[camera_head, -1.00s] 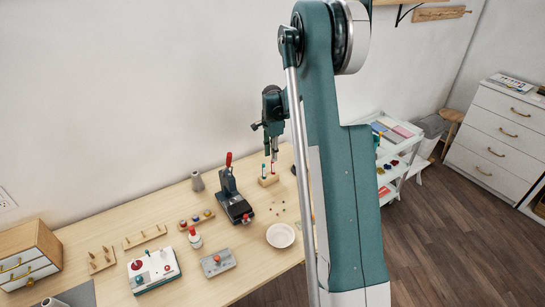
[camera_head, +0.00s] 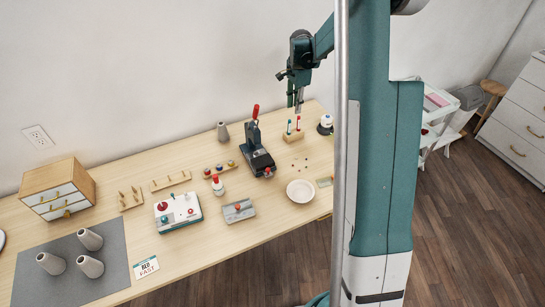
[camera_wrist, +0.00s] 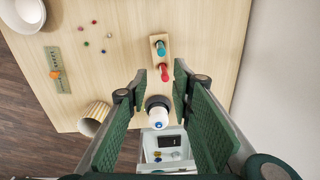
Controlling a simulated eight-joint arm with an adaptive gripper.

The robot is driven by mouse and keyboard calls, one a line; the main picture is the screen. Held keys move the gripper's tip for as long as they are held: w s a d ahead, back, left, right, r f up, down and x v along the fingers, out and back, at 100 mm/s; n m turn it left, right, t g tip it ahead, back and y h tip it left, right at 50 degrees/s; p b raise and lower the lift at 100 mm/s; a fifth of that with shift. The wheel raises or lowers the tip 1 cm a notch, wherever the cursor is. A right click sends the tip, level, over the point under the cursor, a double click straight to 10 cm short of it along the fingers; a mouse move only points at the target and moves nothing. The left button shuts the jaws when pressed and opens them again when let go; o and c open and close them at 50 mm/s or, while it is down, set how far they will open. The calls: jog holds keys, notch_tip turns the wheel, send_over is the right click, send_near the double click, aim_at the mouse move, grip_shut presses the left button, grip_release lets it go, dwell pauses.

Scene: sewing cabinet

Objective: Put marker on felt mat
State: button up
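Two markers stand upright in a small wooden block (camera_head: 293,137): a teal-capped marker (camera_head: 289,127) on the left and a red-capped marker (camera_head: 298,122) on the right. In the wrist view the teal marker (camera_wrist: 160,47) and the red marker (camera_wrist: 164,73) also show in the block. My gripper (camera_head: 297,108) hangs just above the block. In the wrist view my gripper (camera_wrist: 158,75) has its fingers spread wide, with nothing held; the red marker is near the gap between the tips. The grey felt mat (camera_head: 100,257) lies at the table's left, with several grey cones on it.
A black press (camera_head: 259,158) stands left of the block, a white and dark bottle (camera_head: 325,125) to its right. A white bowl (camera_head: 300,191) and several small beads lie in front. A wooden drawer box (camera_head: 58,188) and a white-red device (camera_head: 178,212) stand near the mat.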

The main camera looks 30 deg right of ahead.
jog(key=s+a+r+n+t, duration=0.3)
jog(key=s+a+r+n, duration=0.6)
jog(key=s+a+r, duration=1)
jog(key=s+a+n+t, duration=0.2)
jog(key=s+a+n, duration=0.3)
jog(key=s, duration=0.5)
jog(key=s+a+n+t, duration=0.1)
jog(key=s+a+n, duration=0.4)
jog(key=s, duration=0.6)
jog(key=shift+s+a+t, duration=0.15)
jog(key=shift+a+t, duration=0.25)
jog(key=shift+a, duration=0.8)
jog(key=shift+c, duration=1.1)
